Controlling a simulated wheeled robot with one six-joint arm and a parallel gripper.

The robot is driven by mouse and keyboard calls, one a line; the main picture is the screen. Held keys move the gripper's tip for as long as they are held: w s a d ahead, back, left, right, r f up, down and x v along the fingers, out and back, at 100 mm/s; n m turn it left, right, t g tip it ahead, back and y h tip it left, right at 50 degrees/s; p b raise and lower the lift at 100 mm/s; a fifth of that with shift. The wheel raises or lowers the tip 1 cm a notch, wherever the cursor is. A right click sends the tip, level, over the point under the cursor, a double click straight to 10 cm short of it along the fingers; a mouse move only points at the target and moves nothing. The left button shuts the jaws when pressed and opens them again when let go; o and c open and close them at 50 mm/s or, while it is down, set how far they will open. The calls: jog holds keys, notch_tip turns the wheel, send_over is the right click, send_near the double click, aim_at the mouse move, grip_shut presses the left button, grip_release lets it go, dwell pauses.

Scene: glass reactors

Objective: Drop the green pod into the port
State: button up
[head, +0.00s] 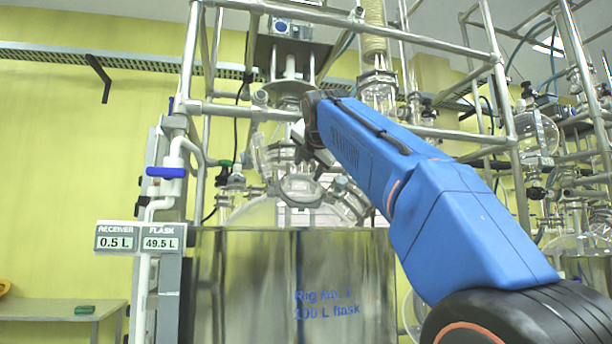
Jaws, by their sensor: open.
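My blue arm reaches up from the lower right to the top of the big glass flask (262,212). My gripper (308,160) is at its far end, small and partly lost among the glass and metal fittings; it is open. It is above the round glass port (302,189) on the flask's top, and I cannot tell how far apart they are. No green pod shows at the gripper or the port. A small, flat green object (85,310) lies on the side table at the lower left; I cannot tell whether it is the pod.
A shiny metal vessel (245,285) marked Rig No. 1 surrounds the flask's lower part. Steel frame tubes (190,60) stand around the rig. Display signs (138,237) read receiver 0.5 L and flask 49.5 L. More glassware (535,135) crowds the right. A side table (40,306) stands left.

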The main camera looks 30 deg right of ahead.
jog(key=v, duration=0.9)
jog(key=shift+s+a, duration=0.2)
jog(key=shift+s, duration=0.05)
dwell(1.3)
jog(key=s+a+f+m+g+y, duration=0.25)
jog(key=f+m, duration=0.25)
jog(key=f, duration=1.2)
jog(key=s+a+f+m+g+y, duration=0.1)
jog(key=s+a+f+m+g, duration=0.25)
jog(key=f, duration=1.25)
jog(key=s+a+f+m+g, duration=0.1)
jog(key=s+f+m, duration=0.3)
jog(key=f, duration=0.9)
jog(key=s+a+f+m+g+y, duration=0.1)
jog(key=s+f+m, duration=0.4)
jog(key=f, duration=0.8)
jog(key=s+a+f+m+g+y, duration=0.1)
jog(key=s+a+f+m, duration=0.2)
jog(key=f, duration=1)
jog(key=s+m, duration=0.2)
jog(key=s, duration=0.3)
jog(key=shift+s+a, duration=0.3)
jog(key=shift+o, duration=0.4)
